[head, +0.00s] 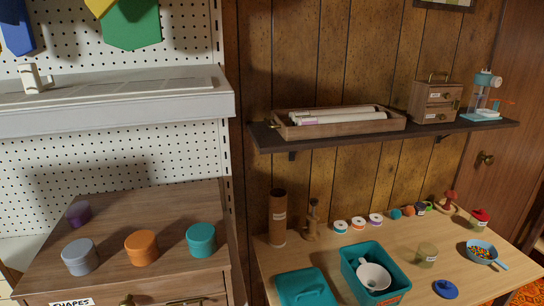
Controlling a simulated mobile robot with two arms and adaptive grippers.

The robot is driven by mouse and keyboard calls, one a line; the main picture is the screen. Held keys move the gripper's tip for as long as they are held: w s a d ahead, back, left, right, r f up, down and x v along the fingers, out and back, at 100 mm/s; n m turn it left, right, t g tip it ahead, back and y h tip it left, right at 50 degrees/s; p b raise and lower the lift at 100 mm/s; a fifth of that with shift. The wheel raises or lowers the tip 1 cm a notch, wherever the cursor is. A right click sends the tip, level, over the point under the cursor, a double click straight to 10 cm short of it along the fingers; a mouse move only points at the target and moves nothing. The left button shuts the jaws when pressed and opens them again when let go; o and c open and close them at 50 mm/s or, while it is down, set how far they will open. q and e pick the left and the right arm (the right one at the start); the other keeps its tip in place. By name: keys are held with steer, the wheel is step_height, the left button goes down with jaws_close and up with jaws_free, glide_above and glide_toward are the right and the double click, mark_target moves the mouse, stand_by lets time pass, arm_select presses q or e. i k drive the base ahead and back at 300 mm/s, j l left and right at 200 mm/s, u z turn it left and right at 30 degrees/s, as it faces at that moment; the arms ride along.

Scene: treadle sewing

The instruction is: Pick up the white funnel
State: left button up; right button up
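A white round piece that looks like the white funnel (376,274) lies inside an open teal bin (403,283) at the front of the wooden table. Its wide round part faces up, and a smaller white part shows at its upper left edge. The bin's walls surround it, and its underside is hidden. Neither of my grippers is in view.
A teal lid-like piece (305,288) lies left of the bin. A brown tube (278,218), a greenish jar (426,255) and a blue pan of beads (482,252) stand around it. A dark wall shelf (450,129) overhangs behind. A dresser (120,283) with cylinders stands left.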

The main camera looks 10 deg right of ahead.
mark_target(374, 274)
steer(key=z, duration=1.35)
